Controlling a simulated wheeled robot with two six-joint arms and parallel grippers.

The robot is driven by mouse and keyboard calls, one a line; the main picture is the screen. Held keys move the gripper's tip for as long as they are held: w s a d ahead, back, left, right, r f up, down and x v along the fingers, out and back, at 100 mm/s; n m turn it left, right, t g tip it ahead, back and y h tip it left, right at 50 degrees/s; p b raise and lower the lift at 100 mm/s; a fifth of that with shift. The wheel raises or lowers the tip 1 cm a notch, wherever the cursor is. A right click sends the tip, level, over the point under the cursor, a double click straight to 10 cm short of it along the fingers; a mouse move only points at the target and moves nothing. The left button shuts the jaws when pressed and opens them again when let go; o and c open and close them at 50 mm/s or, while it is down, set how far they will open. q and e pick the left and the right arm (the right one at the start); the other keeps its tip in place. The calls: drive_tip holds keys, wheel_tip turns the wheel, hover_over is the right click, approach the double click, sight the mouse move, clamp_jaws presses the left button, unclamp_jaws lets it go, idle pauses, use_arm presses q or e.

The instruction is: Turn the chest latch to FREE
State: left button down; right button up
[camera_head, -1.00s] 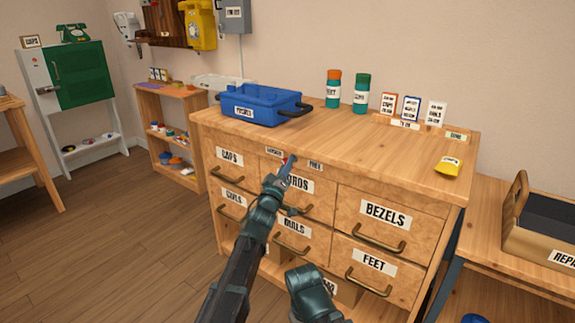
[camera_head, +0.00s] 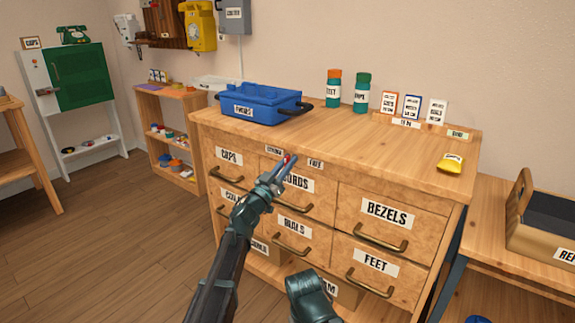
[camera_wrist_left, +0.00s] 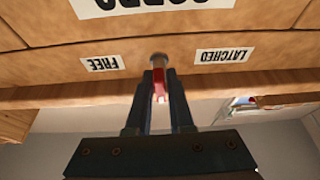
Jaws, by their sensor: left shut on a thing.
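The chest (camera_head: 320,195) is a wooden drawer unit. Its latch (camera_head: 287,159) is a small red-and-metal lever on the upper front, between a LATCHED label (camera_head: 273,149) on the left and a FREE label (camera_head: 315,163) on the right. My left gripper (camera_head: 281,168) is shut on the latch. In the left wrist view, which is upside down, the latch's round metal end (camera_wrist_left: 158,60) shows beyond the fingers, with red between them. The lever lies roughly midway between the FREE label (camera_wrist_left: 102,63) and the LATCHED label (camera_wrist_left: 222,56). My right gripper's fingers do not show.
A blue tray (camera_head: 262,105) stands on the chest top, with bottles (camera_head: 362,92), cards (camera_head: 412,107) and a yellow item (camera_head: 451,163) farther right. Brass drawer handles (camera_head: 380,238) stick out below the latch. Open floor (camera_head: 120,230) lies left.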

use_arm(q)
drive_tip(key=m+g+h, duration=0.1)
drive_tip(key=m, duration=0.2)
drive_tip(key=m+g+h, duration=0.1)
drive_tip(key=m, duration=0.2)
drive_tip(key=shift+w+r+m+g+h+p, duration=0.1)
drive_tip(key=shift+m+g+h+p, duration=0.2)
drive_tip(key=shift+g+h+p, duration=0.1)
drive_tip(key=shift+m+g+h+p, duration=0.35)
drive_tip(key=shift+m+g, duration=0.3)
drive_tip(key=shift+m, duration=0.9)
drive_tip(key=shift+m+g+h+p, duration=0.25)
drive_tip(key=shift+m+g+p, duration=0.3)
drive_tip(key=shift+m, duration=1.3)
drive_tip(key=c, duration=1.2)
unclamp_jaws()
drive_tip(key=shift+o, duration=0.2)
drive_tip(key=b+v, duration=0.4)
drive_tip(key=v, duration=1)
